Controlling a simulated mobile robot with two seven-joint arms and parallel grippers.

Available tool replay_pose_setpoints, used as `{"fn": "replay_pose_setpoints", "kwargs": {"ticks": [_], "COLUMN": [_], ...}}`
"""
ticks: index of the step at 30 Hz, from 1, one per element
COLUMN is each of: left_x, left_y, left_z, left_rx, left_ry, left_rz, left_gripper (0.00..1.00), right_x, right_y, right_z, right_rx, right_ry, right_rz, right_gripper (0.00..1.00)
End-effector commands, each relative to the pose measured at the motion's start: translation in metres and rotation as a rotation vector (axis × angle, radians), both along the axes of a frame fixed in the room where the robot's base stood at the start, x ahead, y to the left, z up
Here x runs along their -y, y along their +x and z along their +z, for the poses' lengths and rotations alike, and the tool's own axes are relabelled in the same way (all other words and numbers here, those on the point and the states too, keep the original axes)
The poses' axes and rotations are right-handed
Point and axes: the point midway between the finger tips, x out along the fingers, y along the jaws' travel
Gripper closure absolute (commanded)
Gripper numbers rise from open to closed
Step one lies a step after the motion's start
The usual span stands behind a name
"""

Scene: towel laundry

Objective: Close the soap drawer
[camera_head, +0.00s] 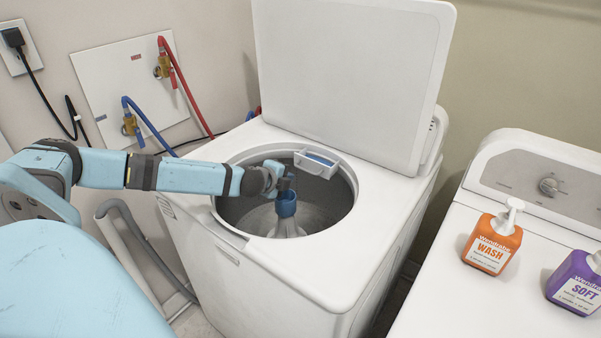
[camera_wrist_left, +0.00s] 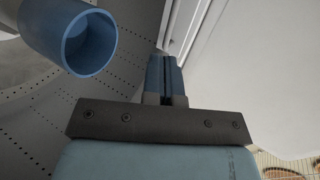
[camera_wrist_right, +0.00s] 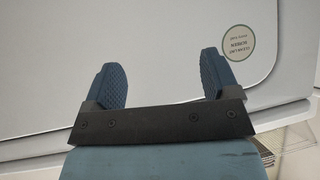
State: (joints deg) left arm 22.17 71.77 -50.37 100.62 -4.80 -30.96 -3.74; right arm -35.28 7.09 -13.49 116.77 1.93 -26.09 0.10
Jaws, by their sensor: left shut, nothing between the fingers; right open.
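The soap drawer (camera_head: 318,163) is a small white tray with blue inside, at the back rim of the open washer (camera_head: 240,245). It sticks out over the tub opening. My left gripper (camera_head: 287,180) is inside the opening, just left of and in front of the drawer. Its blue fingers (camera_wrist_left: 166,78) are together and empty in the left wrist view. I cannot tell whether they touch the drawer. My right gripper (camera_wrist_right: 168,82) is open and empty in front of a pale panel with a round label (camera_wrist_right: 239,43); it is outside the head view.
The blue-topped agitator (camera_head: 286,206) stands in the tub below my left gripper; its blue top also shows in the left wrist view (camera_wrist_left: 92,45). The raised lid (camera_head: 350,75) is behind. An orange bottle (camera_head: 492,243) and a purple bottle (camera_head: 577,284) stand on the right machine.

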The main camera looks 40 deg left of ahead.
Motion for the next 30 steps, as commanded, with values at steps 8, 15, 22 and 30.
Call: {"fn": "replay_pose_setpoints", "kwargs": {"ticks": [8,15,22,30], "left_x": [-0.005,-0.008,-0.009,-0.010], "left_y": [0.049,0.067,0.069,0.081], "left_z": [-0.018,-0.024,-0.025,-0.022], "left_rx": [0.002,0.000,0.000,0.000], "left_ry": [-0.002,0.000,0.000,-0.002], "left_rz": [0.000,0.000,0.000,0.002], "left_gripper": [1.00,1.00,1.00,1.00], "right_x": [0.000,0.001,0.002,0.002], "right_y": [0.004,0.005,0.005,0.005], "right_z": [0.004,0.004,0.004,0.011], "right_rx": [0.009,0.011,0.011,0.014], "right_ry": [-0.002,-0.004,-0.006,-0.009], "right_rz": [0.000,0.000,-0.001,0.001], "right_gripper": [0.18,0.18,0.18,0.18]}}
